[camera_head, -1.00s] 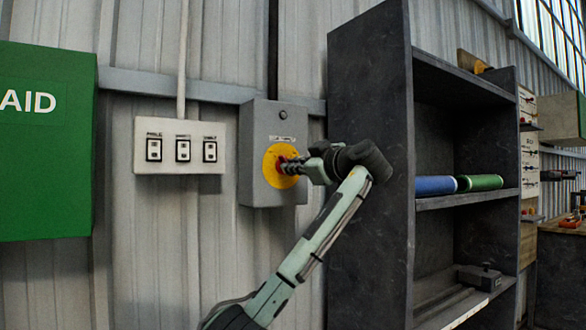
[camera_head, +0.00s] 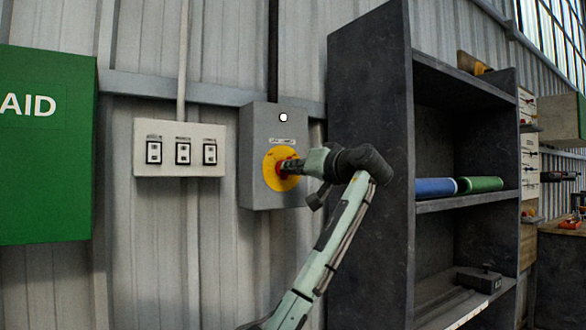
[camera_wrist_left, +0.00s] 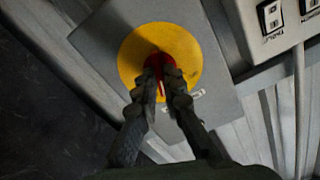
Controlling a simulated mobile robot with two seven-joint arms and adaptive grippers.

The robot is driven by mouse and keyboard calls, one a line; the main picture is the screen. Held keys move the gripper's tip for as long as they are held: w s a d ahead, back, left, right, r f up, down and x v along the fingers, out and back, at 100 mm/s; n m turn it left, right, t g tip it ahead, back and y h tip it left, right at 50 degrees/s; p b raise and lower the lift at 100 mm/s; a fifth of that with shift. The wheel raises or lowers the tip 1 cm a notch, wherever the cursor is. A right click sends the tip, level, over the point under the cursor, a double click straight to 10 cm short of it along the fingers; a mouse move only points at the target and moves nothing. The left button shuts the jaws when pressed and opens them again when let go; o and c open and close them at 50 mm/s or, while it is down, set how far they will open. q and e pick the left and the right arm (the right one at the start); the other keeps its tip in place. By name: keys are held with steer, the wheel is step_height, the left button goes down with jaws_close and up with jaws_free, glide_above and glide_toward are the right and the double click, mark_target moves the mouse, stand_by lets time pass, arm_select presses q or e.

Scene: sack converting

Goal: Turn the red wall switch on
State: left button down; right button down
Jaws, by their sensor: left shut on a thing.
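The red wall switch (camera_wrist_left: 158,62) is a red knob on a round yellow plate (camera_head: 271,176), fixed to a grey box (camera_head: 258,135) on the wall. My left gripper (camera_head: 286,168) reaches it from the right. In the left wrist view the two fingers (camera_wrist_left: 162,80) are closed around the red knob, one on each side, and partly hide it. A small lamp (camera_head: 283,117) at the top of the grey box is lit white. A small label sits above the yellow plate. My right gripper is in neither view.
A white panel with several small switches (camera_head: 180,149) is left of the grey box. A green AID cabinet (camera_head: 45,150) hangs at far left. A dark shelf (camera_head: 370,150) stands close on the right, holding a blue roll (camera_head: 435,187) and a green roll (camera_head: 481,184).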

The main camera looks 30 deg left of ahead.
arm_select(q)
steer(key=m, duration=0.4)
steer(key=shift+f+m, duration=0.1)
steer(key=shift+m, duration=0.3)
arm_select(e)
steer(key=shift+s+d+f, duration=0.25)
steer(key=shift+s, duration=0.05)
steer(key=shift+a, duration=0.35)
arm_select(q)
steer(key=c, duration=1.7)
jaws_free()
steer(key=shift+o, duration=0.3)
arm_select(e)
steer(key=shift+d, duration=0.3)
arm_select(q)
steer(key=shift+d, duration=0.15)
